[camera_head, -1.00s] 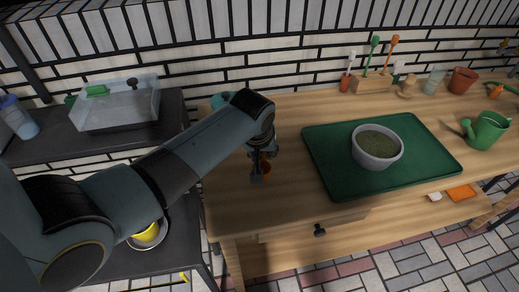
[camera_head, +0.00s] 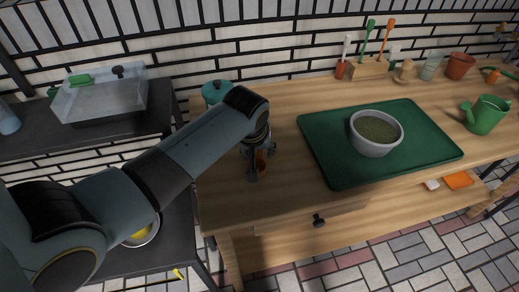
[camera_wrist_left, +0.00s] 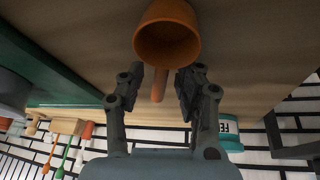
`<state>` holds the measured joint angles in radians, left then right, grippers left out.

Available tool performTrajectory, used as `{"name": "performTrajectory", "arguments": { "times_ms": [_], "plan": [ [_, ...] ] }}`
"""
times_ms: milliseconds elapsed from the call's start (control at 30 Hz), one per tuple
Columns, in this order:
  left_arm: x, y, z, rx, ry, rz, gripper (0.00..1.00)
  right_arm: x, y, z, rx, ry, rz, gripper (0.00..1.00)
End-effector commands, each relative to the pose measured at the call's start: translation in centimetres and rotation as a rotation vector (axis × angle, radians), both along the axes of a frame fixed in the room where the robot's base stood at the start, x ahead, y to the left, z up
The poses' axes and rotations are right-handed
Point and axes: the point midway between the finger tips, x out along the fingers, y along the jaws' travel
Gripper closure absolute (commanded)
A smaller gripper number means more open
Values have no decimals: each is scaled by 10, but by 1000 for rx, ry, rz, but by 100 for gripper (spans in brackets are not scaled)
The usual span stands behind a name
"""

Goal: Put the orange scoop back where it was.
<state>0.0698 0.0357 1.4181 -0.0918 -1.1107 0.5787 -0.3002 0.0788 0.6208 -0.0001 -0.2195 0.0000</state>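The orange scoop (camera_wrist_left: 167,38) shows large in the left wrist view, its round mouth facing the camera and its short handle pointing down between my fingers. My left gripper (camera_wrist_left: 160,88) is open, with a finger on each side of the handle and a small gap on both sides. In the head view my left gripper (camera_head: 261,166) is low over the left part of the wooden table. A bit of the orange scoop (camera_head: 261,165) shows behind its fingers; the rest is hidden. I cannot tell whether the scoop touches the table. My right gripper is not in view.
A green mat (camera_head: 322,178) with a grey bowl (camera_head: 374,146) of dark green contents lies right of the gripper. A wooden block (camera_head: 369,68) holding tools stands behind it. A teal pot (camera_head: 215,92) is at the back left, a green watering can (camera_head: 487,115) at right.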

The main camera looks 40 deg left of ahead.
Motion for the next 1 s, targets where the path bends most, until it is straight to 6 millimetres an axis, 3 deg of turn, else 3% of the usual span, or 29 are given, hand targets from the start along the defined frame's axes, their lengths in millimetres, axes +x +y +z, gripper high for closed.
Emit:
{"name": "performTrajectory", "arguments": {
  "times_ms": [233, 700, 1000],
  "plan": [
    [-4, -1, 13, 0, 0, 0, 66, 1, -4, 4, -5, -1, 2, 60],
    [-38, -13, 101, -1, -2, 0, 66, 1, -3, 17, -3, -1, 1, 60],
    [-44, -14, 115, 0, 0, 0, 66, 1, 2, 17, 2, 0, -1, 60]
  ]
}}
